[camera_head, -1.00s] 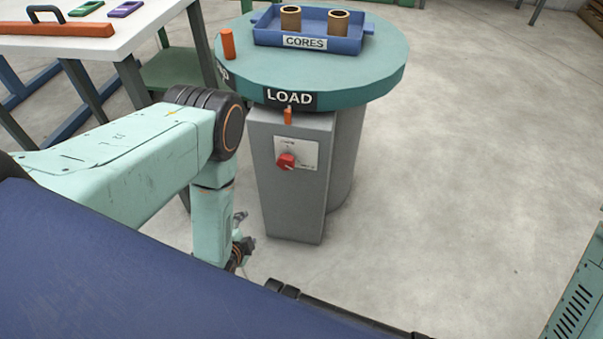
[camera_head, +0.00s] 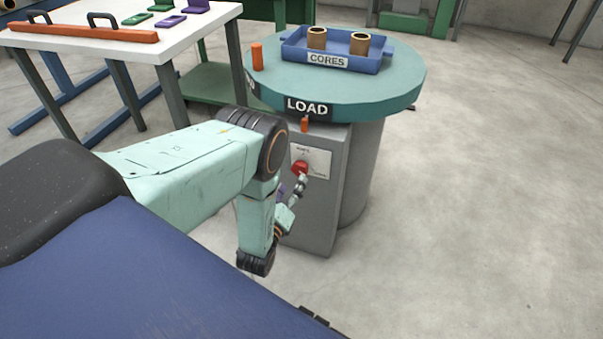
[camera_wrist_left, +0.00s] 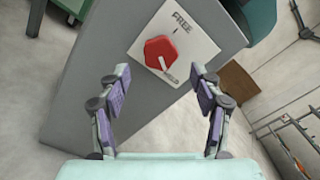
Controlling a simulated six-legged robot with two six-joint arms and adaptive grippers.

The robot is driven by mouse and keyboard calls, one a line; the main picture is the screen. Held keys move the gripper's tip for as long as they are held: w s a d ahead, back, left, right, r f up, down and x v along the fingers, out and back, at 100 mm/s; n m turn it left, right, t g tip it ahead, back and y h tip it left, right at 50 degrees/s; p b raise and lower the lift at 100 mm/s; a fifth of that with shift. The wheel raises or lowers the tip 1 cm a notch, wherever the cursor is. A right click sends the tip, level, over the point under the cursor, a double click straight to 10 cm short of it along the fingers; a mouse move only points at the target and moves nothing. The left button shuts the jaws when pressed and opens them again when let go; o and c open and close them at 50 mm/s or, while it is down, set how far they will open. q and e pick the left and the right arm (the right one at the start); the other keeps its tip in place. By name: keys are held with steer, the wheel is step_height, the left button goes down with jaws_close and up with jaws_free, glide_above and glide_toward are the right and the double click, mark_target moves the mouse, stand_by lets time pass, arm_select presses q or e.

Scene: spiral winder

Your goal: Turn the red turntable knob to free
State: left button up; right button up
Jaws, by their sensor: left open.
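The red turntable knob (camera_head: 299,168) sits on a white plate (camera_head: 315,160) on the grey pedestal (camera_head: 318,210) under the turntable. In the left wrist view the knob (camera_wrist_left: 160,52) has a white pointer line aimed down and right, toward a second label partly hidden by the knob's edge. The word FREE stands at the plate's upper part. My left gripper (camera_head: 295,190) is just below and in front of the knob. In the left wrist view the gripper (camera_wrist_left: 163,75) is open, its two fingers apart with the knob beyond and between them. No contact shows. My right gripper is out of view.
The green turntable (camera_head: 395,95) marked LOAD overhangs the pedestal and carries a blue CORES tray (camera_head: 340,65) and an orange peg (camera_head: 257,56). A small orange pointer (camera_head: 304,124) hangs at its rim. A white table (camera_head: 150,45) stands left. Floor at right is clear.

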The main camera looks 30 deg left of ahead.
mark_target(299, 172)
arm_select(q)
steer(key=b+x, duration=0.2)
steer(key=x, duration=0.3)
steer(key=shift+w+f, duration=0.2)
steer(key=shift+w, duration=0.05)
steer(key=shift+w+a+r+b, duration=0.1)
steer(key=shift+w+b, duration=0.2)
steer(key=shift+w, duration=0.4)
steer(key=shift+c, duration=0.2)
steer(key=c, duration=1.1)
